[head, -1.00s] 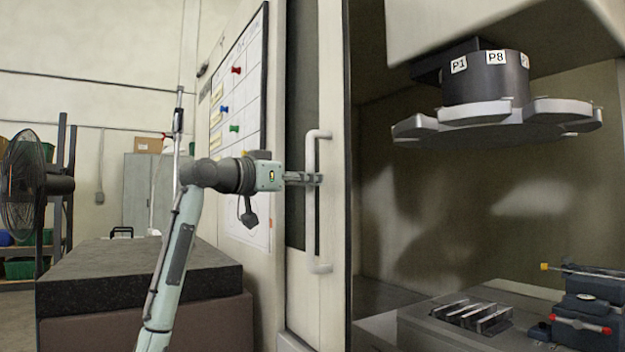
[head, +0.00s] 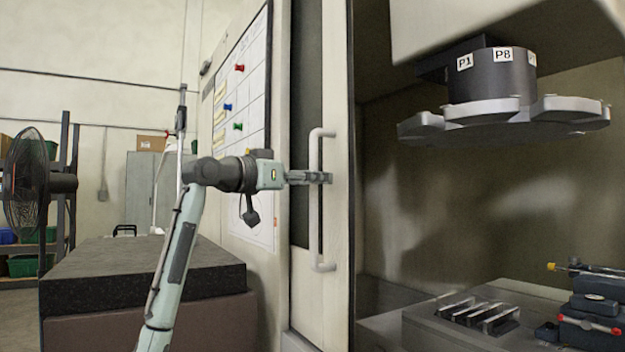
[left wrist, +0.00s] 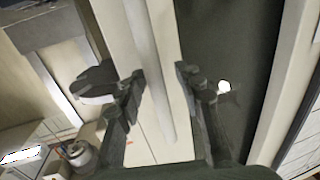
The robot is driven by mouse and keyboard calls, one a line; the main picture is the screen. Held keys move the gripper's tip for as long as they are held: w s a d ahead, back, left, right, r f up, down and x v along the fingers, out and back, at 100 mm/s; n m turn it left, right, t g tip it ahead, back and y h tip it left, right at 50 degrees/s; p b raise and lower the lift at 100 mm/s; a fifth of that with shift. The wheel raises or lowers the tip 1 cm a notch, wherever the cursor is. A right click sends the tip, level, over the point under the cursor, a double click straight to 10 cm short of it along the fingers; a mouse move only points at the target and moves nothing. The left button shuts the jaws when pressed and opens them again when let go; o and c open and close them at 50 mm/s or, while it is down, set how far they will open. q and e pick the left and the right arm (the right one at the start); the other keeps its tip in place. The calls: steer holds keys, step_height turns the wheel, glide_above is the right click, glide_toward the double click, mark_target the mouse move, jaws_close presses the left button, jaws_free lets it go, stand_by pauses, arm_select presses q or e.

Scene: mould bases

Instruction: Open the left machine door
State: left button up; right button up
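The left machine door (head: 337,230) is a pale panel with a dark window strip and a long upright handle (head: 315,225). The machine's inside shows to the right of the door's edge. My left gripper (head: 325,178) is at the handle's upper middle, its fingertips reaching past the bar. In the left wrist view the pale handle bar (left wrist: 160,75) runs between the two dark fingers of my left gripper (left wrist: 160,82). The fingers stand apart, one on each side, with a small gap showing; firm contact does not show. My right gripper is not in view.
Inside the machine hang a tool carousel (head: 500,120) and, below, a vise (head: 595,310) beside a slotted block (head: 480,312). A dark stone-topped block (head: 140,270) stands below my left arm. A whiteboard (head: 240,120) and a fan (head: 28,180) are to the left.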

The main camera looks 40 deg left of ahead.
arm_select(q)
steer(key=s+a, duration=0.1)
steer(key=s, duration=1.1)
steer(key=shift+a, duration=0.4)
